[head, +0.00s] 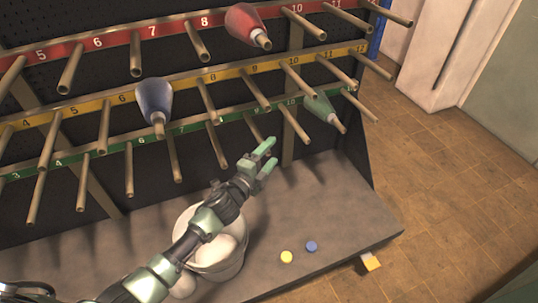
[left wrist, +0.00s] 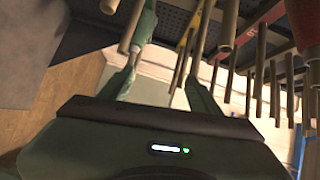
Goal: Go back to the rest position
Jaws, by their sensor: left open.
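My left gripper (head: 265,158) is open and empty in the head view, above the grey shelf and in front of the peg rack. Its two fingers also show apart in the left wrist view (left wrist: 160,92). A green cone (head: 320,106) sits on a peg of the green row, up and right of the gripper. It also shows in the left wrist view (left wrist: 145,26), beyond one finger. A blue cone (head: 155,97) is on a yellow-row peg to the left. A red cone (head: 246,24) is on a red-row peg above. My right gripper is not in view.
Rows of long pegs stick out from the rack's red, yellow and green numbered strips (head: 160,29). A white bucket (head: 222,270) with pale contents stands on the shelf (head: 345,205), partly behind my left arm. Yellow (head: 287,257) and blue (head: 311,246) discs lie beside it. Floor is open at right.

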